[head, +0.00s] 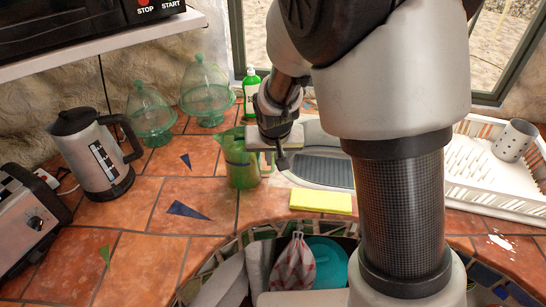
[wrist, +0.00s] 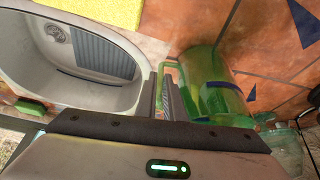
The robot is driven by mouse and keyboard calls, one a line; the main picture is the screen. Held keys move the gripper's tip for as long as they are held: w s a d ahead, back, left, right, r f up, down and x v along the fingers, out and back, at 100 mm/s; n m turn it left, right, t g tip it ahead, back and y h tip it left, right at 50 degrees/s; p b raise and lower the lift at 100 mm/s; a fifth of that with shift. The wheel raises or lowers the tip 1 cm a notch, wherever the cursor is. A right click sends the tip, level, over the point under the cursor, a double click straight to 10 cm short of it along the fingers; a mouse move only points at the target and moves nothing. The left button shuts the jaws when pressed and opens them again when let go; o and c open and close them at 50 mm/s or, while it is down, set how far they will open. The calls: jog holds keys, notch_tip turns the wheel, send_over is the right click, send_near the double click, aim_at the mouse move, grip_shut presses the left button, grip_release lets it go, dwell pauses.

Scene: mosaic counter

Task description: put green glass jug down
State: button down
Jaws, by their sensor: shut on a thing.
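The green glass jug (head: 239,167) is upright at the counter's middle, just left of the sink. My gripper (head: 268,150) reaches down beside it on its right. In the wrist view the jug (wrist: 222,92) lies right of my gripper (wrist: 167,100), whose fingers are shut on its handle. I cannot tell whether the jug's base touches the tiles or is slightly above them.
The terracotta-tiled counter (head: 150,205) is clear left and in front of the jug. A kettle (head: 95,155), two green glass domes (head: 150,112), a soap bottle (head: 250,92), a sink (head: 315,168), a yellow sponge cloth (head: 320,202) and a dish rack (head: 480,175) surround it.

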jog(key=c, duration=2.3)
grip_release()
jog(key=shift+f, duration=0.15)
jog(key=o, duration=0.4)
jog(key=shift+o, duration=0.2)
